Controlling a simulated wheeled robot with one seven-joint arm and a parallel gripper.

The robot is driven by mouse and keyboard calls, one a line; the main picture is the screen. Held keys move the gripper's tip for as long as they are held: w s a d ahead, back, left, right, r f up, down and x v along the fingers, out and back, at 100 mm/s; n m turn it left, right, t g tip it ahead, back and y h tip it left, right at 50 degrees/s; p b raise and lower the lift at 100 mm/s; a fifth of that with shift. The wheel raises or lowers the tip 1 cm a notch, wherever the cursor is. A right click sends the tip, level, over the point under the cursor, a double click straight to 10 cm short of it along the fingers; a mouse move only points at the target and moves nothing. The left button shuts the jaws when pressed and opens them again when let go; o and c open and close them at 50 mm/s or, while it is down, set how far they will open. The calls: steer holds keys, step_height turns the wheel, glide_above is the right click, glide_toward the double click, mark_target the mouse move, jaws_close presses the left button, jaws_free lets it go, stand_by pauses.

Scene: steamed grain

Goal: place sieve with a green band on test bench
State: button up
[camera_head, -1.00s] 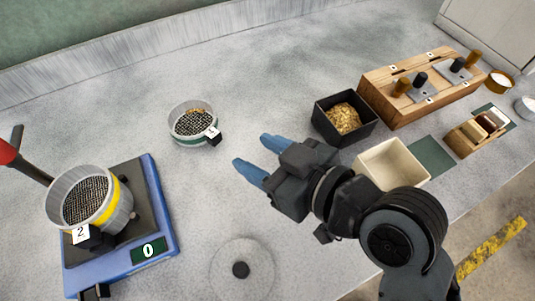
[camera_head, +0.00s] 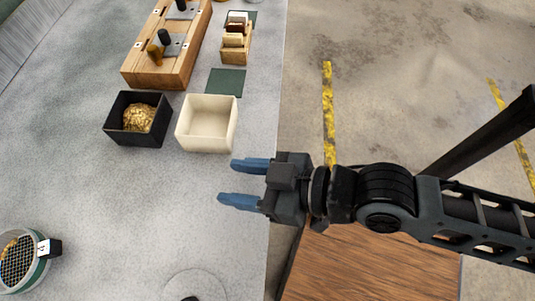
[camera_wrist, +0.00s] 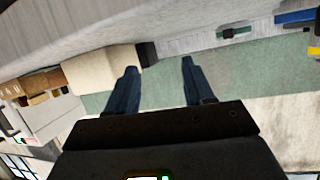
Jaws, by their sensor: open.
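The sieve with the green band (camera_head: 39,272) stands on the grey bench (camera_head: 75,190) at the lower left of the head view, partly cut by the frame edge. It has a mesh floor with some grain on it, and a black tab with a label. My gripper (camera_head: 241,183) is open and empty, its blue fingers pointing left over the bench's right edge, well to the right of the sieve. In the wrist view my two fingers (camera_wrist: 158,75) stand apart with nothing between them.
A black box with grain (camera_head: 140,118) and an empty cream box (camera_head: 207,124) stand beyond my gripper. Behind are a wooden block with weights (camera_head: 160,70), a green mat (camera_head: 226,82) and a small wooden rack (camera_head: 235,42). The bench between sieve and gripper is mostly clear.

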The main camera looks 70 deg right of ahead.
steer(key=s+d+r, duration=0.2)
steer(key=s, duration=0.3)
steer(key=s+d+r+t+h, duration=0.1)
steer(key=s+d+r, duration=0.1)
steer(key=s, duration=0.4)
steer(key=shift+d+m+h, duration=0.3)
steer(key=shift+d, duration=0.05)
